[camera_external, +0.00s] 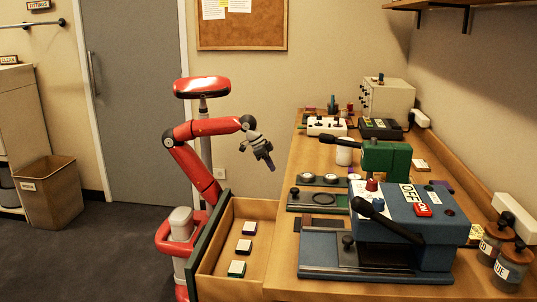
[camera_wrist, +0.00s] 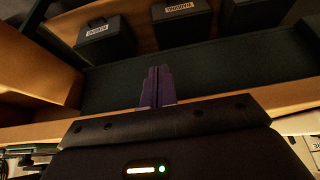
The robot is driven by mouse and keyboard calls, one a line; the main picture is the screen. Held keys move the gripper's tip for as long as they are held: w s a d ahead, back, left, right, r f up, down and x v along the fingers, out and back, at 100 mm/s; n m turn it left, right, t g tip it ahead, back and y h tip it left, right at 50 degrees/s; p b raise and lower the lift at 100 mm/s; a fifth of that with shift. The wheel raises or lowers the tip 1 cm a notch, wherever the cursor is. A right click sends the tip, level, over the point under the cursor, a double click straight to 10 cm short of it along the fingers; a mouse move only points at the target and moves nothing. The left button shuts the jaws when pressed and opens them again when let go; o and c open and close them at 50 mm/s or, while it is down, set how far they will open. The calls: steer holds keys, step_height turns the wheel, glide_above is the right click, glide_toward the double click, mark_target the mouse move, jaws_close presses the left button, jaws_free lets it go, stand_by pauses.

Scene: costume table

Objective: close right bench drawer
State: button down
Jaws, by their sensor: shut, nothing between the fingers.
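The bench drawer (camera_external: 240,215) stands pulled out from the left side of the wooden bench (camera_external: 284,200). It has a dark green front (camera_external: 208,237) and light wooden walls, and holds several small dark boxes with pale labels. My gripper (camera_external: 269,164) is shut and empty, tilted downward above the far end of the drawer, near the bench's left edge. In the wrist view its purple fingertips (camera_wrist: 158,70) point across a dark green surface (camera_wrist: 225,66). Labelled boxes (camera_wrist: 182,22) stand beyond it. I cannot tell whether the fingertips touch anything.
A blue machine (camera_external: 400,215) and a green machine (camera_external: 386,160) stand on the bench, with black levers. Jars (camera_external: 510,268) stand at its right edge. A bin (camera_external: 48,192) stands at the far left.

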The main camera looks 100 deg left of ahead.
steer(key=s+d+r+m+t+y+b, duration=0.1)
steer(key=s+d+r+m+t+b, duration=0.1)
steer(key=s+d+m, duration=0.55)
steer(key=s+d+r+m+t+y+b, duration=0.1)
steer(key=s+d+r+m+t+b, duration=0.2)
steer(key=d, duration=0.7)
steer(key=s+d+f+m+t+h+b, duration=0.15)
steer(key=s+d+m, duration=0.3)
steer(key=s, duration=0.55)
steer(key=s+d+f+m+t+h+b, duration=0.1)
steer(key=s+d+f+m+t, duration=0.3)
steer(key=s, duration=0.6)
step_height(320, 180, down, 4)
steer(key=d+n+g, duration=0.1)
steer(key=g, duration=0.1)
steer(key=r+x, duration=0.1)
steer(key=x, duration=1.1)
steer(key=shift+w+r, duration=0.25)
steer(key=shift+w, duration=0.4)
steer(key=shift+a+t+y, duration=0.1)
steer(key=shift+t+y, duration=0.15)
